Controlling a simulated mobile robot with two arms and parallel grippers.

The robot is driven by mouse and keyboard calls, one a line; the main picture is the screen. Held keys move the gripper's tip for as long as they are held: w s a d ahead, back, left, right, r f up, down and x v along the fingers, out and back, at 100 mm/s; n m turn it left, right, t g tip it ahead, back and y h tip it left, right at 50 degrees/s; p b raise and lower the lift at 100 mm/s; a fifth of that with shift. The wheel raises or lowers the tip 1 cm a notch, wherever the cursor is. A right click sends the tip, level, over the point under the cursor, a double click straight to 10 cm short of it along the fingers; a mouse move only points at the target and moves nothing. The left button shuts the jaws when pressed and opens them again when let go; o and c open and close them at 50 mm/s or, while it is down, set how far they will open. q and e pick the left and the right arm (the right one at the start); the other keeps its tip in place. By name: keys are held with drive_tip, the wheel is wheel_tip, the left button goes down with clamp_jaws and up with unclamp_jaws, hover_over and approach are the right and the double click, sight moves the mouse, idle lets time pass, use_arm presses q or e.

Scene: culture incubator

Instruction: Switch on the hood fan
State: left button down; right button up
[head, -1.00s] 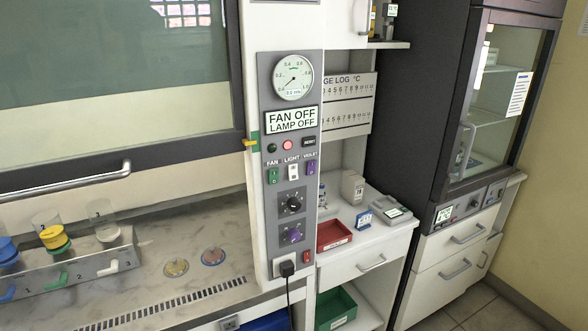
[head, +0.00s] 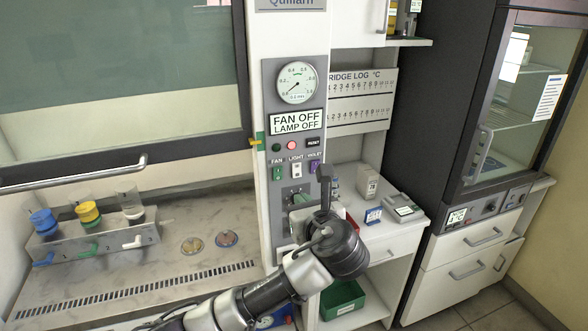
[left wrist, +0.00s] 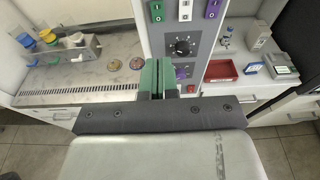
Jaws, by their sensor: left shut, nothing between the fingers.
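The hood's control panel (head: 292,125) stands upright on the white post. Its display (head: 296,121) reads FAN OFF, LAMP OFF. The green fan switch (head: 277,172) is at the left of a row of three, beside the white light switch (head: 297,169) and a violet switch (head: 314,167). The fan switch also shows at the top of the left wrist view (left wrist: 157,11). My left gripper (head: 298,196) is in front of the panel, below the switches, over the knobs. Its green fingers (left wrist: 159,77) are shut and empty, apart from the fan switch. My right gripper is out of view.
A round gauge (head: 297,82) sits above the display. Left are the hood sash with its handle (head: 75,178) and a rack (head: 95,243) of colored cups. Right are a shelf with a red tray (left wrist: 222,70), small devices and a dark glass-door cabinet (head: 510,110).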

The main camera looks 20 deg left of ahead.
use_arm(q)
drive_tip(key=p, duration=0.6)
approach(279, 169)
drive_tip(key=x, duration=0.6)
drive_tip(key=shift+w+a+f, duration=0.1)
drive_tip(key=shift+w+a, duration=0.1)
drive_tip(key=shift+w+a+f, duration=0.1)
drive_tip(key=shift+w+a, duration=0.15)
drive_tip(key=shift+w, duration=0.05)
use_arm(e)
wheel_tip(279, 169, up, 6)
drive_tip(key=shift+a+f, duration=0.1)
